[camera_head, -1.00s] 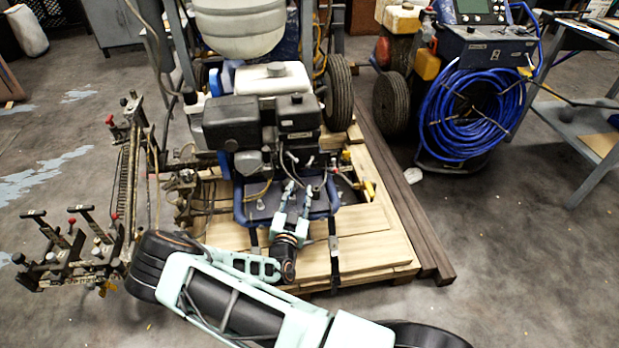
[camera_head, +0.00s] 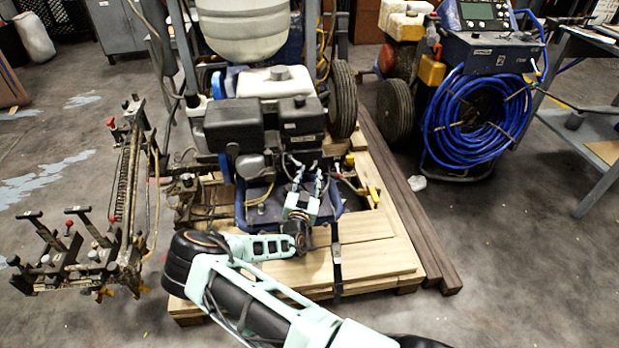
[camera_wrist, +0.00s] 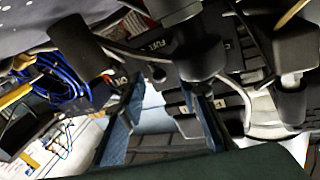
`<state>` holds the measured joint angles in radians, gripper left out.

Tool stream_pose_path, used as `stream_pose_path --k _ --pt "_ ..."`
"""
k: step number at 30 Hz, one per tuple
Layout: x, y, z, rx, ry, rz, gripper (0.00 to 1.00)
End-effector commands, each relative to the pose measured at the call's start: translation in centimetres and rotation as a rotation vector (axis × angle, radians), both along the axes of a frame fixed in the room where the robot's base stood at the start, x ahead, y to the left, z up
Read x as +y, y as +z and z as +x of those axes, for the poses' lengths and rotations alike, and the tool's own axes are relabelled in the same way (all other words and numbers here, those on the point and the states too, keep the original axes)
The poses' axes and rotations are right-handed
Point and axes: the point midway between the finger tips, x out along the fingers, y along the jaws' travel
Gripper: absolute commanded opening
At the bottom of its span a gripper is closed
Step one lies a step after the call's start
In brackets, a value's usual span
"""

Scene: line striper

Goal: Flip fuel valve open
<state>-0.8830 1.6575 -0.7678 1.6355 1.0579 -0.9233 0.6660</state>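The engine (camera_head: 262,128) of the line striper stands on a wooden pallet. My gripper (camera_head: 308,178) reaches to the lower front of the engine, its two fingers apart. In the wrist view my gripper (camera_wrist: 168,112) shows blue fingers with a clear gap between them. A dark lever or knob (camera_wrist: 78,42) sits at upper left. I cannot tell for sure which part is the fuel valve, or whether a finger touches it.
Cables and dark fittings (camera_wrist: 290,60) crowd the right of the wrist view. The pallet (camera_head: 380,255) lies under the machine. A lever assembly (camera_head: 80,245) stands at left and a coiled blue hose (camera_head: 478,115) at right.

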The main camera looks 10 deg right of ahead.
Motion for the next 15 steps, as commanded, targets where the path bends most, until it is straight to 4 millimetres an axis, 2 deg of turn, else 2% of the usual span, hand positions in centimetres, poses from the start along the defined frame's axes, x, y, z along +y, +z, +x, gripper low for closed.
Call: stream_pose_path --k 6,15 --pt "-0.03 0.02 0.03 0.000 0.000 0.000 0.30" --pt "-0.01 0.01 0.01 0.000 0.000 0.000 0.00"
